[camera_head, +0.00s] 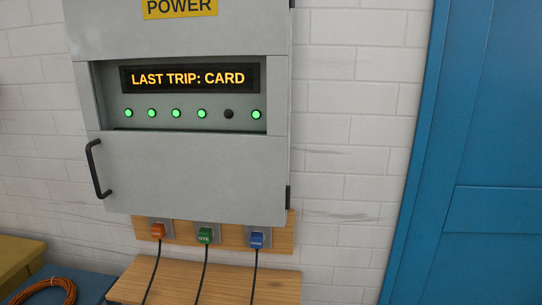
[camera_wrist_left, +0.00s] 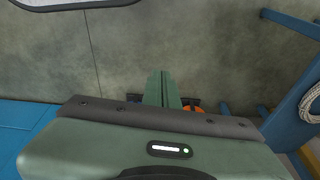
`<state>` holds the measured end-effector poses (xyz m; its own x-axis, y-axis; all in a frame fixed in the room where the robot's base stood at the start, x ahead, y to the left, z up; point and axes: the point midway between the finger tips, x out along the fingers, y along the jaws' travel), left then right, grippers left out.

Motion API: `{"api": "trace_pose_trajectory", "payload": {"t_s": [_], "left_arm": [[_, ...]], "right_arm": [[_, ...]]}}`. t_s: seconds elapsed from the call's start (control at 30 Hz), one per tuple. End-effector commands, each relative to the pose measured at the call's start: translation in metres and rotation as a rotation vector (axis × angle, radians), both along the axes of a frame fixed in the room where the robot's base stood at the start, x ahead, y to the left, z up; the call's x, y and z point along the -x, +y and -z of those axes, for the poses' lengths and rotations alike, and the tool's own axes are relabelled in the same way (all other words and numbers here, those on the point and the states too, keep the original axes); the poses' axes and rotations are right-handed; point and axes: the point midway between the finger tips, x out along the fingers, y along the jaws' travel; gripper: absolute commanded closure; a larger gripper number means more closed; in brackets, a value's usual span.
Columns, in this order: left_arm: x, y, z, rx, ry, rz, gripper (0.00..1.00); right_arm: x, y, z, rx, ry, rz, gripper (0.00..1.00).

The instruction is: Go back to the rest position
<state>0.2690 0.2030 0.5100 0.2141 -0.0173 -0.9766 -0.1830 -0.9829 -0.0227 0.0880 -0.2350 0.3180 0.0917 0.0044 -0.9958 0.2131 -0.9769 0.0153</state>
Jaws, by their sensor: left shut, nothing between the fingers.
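My left gripper (camera_wrist_left: 162,88) shows in the left wrist view, with its two green fingers pressed together and nothing between them. It points over a grey, mottled surface that looks like floor. An orange thing (camera_wrist_left: 194,108) is partly hidden just right of the fingers. Neither gripper shows in the head view, and my right gripper is in no view.
A grey power cabinet (camera_head: 190,180) hangs on the white brick wall, its display (camera_head: 190,78) reading "LAST TRIP: CARD". Orange (camera_head: 157,231), green (camera_head: 205,236) and blue (camera_head: 256,240) plugs sit below. A blue door (camera_head: 490,150) stands right. A blue frame (camera_wrist_left: 292,95) is near the wrist.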

Motion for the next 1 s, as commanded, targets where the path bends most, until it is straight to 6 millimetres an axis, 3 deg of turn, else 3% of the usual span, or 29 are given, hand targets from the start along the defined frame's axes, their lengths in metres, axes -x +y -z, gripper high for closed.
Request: {"api": "trace_pose_trajectory", "payload": {"t_s": [0.03,0.2,0.4,0.6,1.0], "left_arm": [[0.013,0.002,0.026,-0.003,0.024,0.002,1.00],[0.063,0.009,0.102,-0.008,0.064,0.012,1.00],[0.133,0.022,0.157,-0.014,0.104,0.021,1.00],[0.175,0.030,0.176,-0.018,0.121,0.027,1.00],[0.181,0.032,0.178,-0.017,0.124,0.028,1.00]], "right_arm": [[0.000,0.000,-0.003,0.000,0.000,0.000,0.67],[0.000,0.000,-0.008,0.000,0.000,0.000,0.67],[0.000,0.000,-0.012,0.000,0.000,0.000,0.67],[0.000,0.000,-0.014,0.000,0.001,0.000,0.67],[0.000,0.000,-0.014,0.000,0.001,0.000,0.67]]}}
